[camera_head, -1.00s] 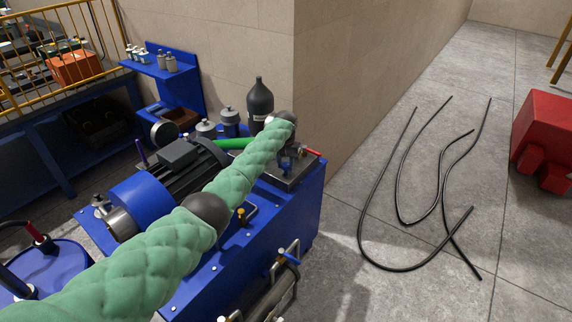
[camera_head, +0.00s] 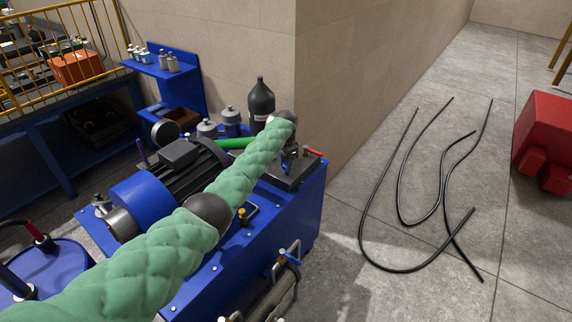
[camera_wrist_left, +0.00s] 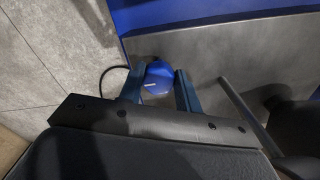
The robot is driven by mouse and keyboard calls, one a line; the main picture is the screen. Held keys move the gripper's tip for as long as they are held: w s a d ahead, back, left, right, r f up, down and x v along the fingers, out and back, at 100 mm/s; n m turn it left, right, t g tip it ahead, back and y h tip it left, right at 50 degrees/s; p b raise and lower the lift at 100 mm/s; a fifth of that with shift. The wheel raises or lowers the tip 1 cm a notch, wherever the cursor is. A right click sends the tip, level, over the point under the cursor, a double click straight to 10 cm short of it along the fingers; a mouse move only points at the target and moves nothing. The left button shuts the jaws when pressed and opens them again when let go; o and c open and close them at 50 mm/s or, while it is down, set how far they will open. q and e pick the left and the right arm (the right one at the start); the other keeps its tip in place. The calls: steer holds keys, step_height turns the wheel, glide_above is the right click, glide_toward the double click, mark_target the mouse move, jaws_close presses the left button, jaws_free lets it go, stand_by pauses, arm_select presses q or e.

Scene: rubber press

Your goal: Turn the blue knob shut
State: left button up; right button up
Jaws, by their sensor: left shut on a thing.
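The blue knob (camera_wrist_left: 158,78) shows in the left wrist view, between the two fingers of my left gripper (camera_wrist_left: 160,88). The gripper is shut on it. In the head view, my left gripper (camera_head: 290,162) is at the far end of the green-sleeved arm, over the metal top of the blue press unit (camera_head: 290,208). The knob itself is hidden or too small to make out there. My right gripper is in neither view.
A red-handled part (camera_head: 313,153) sits just right of the gripper. A black bottle (camera_head: 261,104) stands behind it, near the wall corner. A black motor (camera_head: 182,160) lies to its left. Black hoses (camera_head: 362,205) and a red block (camera_head: 545,140) lie on the floor at right.

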arm_select(q)
steer(key=shift+r, duration=0.1)
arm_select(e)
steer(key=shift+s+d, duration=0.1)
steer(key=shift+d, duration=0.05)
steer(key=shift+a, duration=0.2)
arm_select(q)
steer(key=o, duration=0.8)
steer(key=shift+o, duration=0.8)
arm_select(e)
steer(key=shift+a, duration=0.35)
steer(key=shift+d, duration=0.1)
arm_select(q)
steer(key=shift+r, duration=0.2)
step_height(320, 180, up, 7)
steer(key=shift+r+b, duration=0.2)
steer(key=shift+b, duration=0.75)
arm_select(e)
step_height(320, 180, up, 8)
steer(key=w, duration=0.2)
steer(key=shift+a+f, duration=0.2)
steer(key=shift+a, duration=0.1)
